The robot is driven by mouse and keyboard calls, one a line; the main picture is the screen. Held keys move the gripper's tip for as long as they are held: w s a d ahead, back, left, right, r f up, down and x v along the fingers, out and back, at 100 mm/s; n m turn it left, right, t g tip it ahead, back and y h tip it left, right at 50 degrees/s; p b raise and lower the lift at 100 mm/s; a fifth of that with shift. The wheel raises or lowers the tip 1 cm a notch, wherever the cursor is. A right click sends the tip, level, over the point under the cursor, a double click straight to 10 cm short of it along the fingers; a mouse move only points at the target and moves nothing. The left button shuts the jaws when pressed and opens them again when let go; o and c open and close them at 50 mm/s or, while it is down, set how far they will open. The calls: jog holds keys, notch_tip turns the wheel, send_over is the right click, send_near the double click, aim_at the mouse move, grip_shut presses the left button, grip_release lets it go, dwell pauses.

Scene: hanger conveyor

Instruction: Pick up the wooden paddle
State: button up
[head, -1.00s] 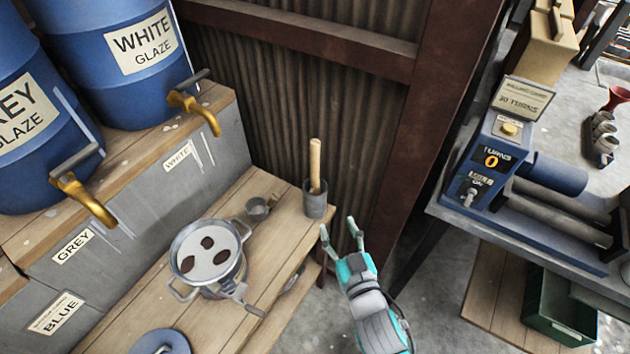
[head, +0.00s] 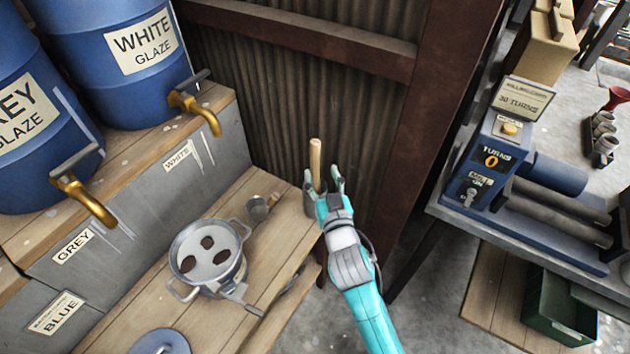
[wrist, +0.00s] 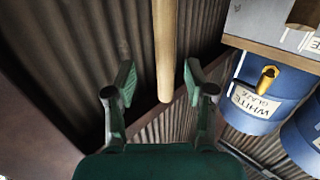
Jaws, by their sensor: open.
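The wooden paddle's pale round handle (head: 315,160) stands upright out of a grey cup (head: 309,198) at the far right end of the wooden bench. The lower part of the paddle is hidden in the cup. My gripper (head: 325,180) is open, with its fingertips up at the handle and in front of the cup. In the wrist view the handle (wrist: 165,60) comes down between the two spread fingers of my gripper (wrist: 160,85), with a gap on each side.
A metal pot (head: 208,255) and a small scoop (head: 258,208) are on the bench (head: 262,265). Blue glaze barrels (head: 125,60) with brass taps stand at the left. A corrugated wall (head: 290,90) is close behind the cup. A blue milling machine (head: 490,160) stands at the right.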

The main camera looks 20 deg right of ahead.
aim_at(316, 166)
jog(key=shift+w+r, duration=0.15)
jog(key=shift+w, duration=2.4)
grip_shut()
